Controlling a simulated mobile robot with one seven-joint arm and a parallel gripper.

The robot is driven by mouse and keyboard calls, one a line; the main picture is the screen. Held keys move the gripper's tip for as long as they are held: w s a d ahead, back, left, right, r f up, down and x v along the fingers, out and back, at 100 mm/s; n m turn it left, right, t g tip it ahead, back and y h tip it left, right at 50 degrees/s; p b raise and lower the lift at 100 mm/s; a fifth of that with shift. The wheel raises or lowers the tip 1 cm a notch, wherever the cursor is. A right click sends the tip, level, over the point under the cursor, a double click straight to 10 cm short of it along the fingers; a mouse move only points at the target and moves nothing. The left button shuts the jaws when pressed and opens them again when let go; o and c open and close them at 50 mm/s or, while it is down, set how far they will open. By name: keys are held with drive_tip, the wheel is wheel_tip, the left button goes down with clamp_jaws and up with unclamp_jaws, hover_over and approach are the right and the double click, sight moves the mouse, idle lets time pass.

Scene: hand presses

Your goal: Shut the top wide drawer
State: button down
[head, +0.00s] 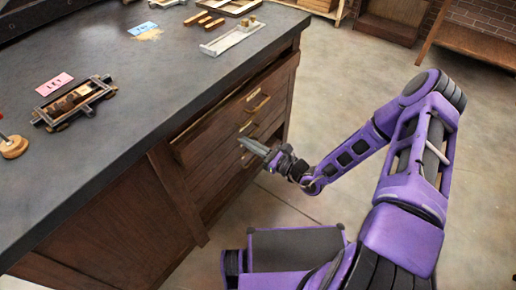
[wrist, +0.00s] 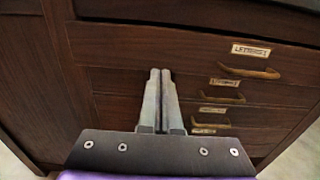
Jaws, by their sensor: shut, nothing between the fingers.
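The top wide drawer (head: 215,128) is dark brown wood, on the front of the counter, and stands out a little from the cabinet. In the wrist view the drawer front (wrist: 190,45) shows a pale label and a brass handle (wrist: 250,72), with a dark gap along its top edge. My gripper (head: 243,144) is shut and empty, in front of the drawers and below the top handle. In the wrist view my fingertips (wrist: 160,72) point at the drawer fronts, left of the handles. I cannot tell whether they touch the wood.
Lower drawers (wrist: 120,85) with labels and handles sit below. The dark countertop (head: 130,95) holds a small press (head: 73,102), a pink card (head: 54,84) and a metal tray (head: 232,39). Open concrete floor (head: 330,60) lies right of the counter.

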sight(222, 127)
drive_tip(key=x, duration=0.7)
drive_tip(key=shift+w+a+b, duration=0.2)
drive_tip(key=shift+a+b, duration=0.05)
drive_tip(key=shift+b, duration=0.15)
drive_tip(key=p+x, duration=0.1)
drive_tip(key=x, duration=0.3)
drive_tip(key=shift+w+a, duration=0.1)
drive_tip(key=shift+a, duration=0.05)
drive_tip(key=shift+w+a+r, duration=0.15)
drive_tip(key=shift+w+a, duration=0.05)
drive_tip(key=shift+w, duration=0.05)
drive_tip(key=shift+r, duration=0.1)
